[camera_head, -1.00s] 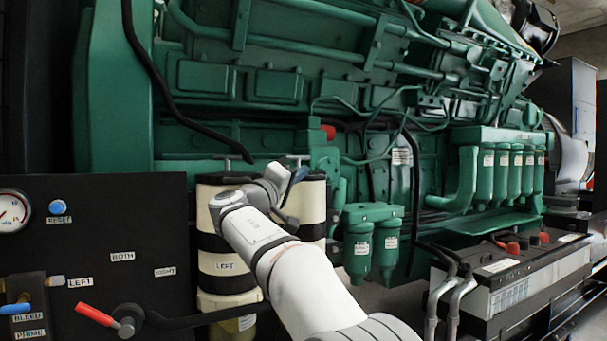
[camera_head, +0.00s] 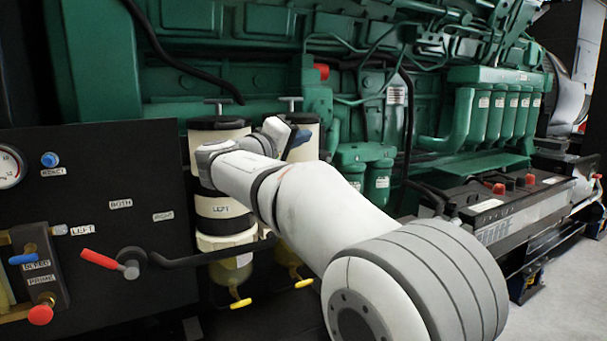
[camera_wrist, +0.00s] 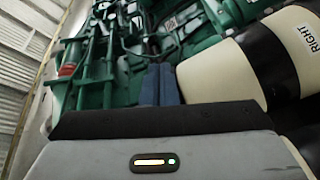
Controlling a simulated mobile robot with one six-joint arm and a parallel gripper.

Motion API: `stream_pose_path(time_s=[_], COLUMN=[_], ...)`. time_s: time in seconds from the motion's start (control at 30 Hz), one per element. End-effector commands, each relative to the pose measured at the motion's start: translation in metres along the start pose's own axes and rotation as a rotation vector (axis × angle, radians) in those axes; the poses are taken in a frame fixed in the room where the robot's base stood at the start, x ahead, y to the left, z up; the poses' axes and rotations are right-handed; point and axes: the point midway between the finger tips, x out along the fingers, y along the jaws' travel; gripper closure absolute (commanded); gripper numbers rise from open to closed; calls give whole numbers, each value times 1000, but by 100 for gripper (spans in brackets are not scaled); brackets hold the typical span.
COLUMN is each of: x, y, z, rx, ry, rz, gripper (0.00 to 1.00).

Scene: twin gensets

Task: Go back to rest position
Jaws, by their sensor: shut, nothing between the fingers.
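My gripper (camera_wrist: 160,85) shows in the wrist view as two blue fingers side by side, shut with nothing between them. In the head view my gripper (camera_head: 298,139) is at the end of my white arm, in front of the two filter canisters and partly hidden by my wrist. The canister labelled LEFT (camera_head: 222,208) is cream and black and stands behind my wrist. The second canister (camera_head: 306,135) is mostly hidden behind my arm. In the wrist view the canister labelled RIGHT (camera_wrist: 265,58) stands close to the right of the fingers.
A black panel (camera_head: 100,220) at left carries a gauge, a blue RESET button (camera_head: 50,160) and a red lever (camera_head: 98,259). A green engine (camera_head: 400,100) fills the back. A battery (camera_head: 500,205) stands at right. Open floor (camera_head: 565,295) shows at lower right.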

Motion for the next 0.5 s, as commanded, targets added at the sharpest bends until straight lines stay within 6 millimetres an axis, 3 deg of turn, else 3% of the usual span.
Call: stream_pose_path(time_s=[0.03,0.23,0.37,0.5], x=[15,34,23,-6], y=[28,55,72,92], z=[14,107,166,221], rx=[-22,-86,-82,-37], ry=[-57,-284,-421,-557], rz=[-57,-336,-516,-704], gripper=[100,100,100,100])
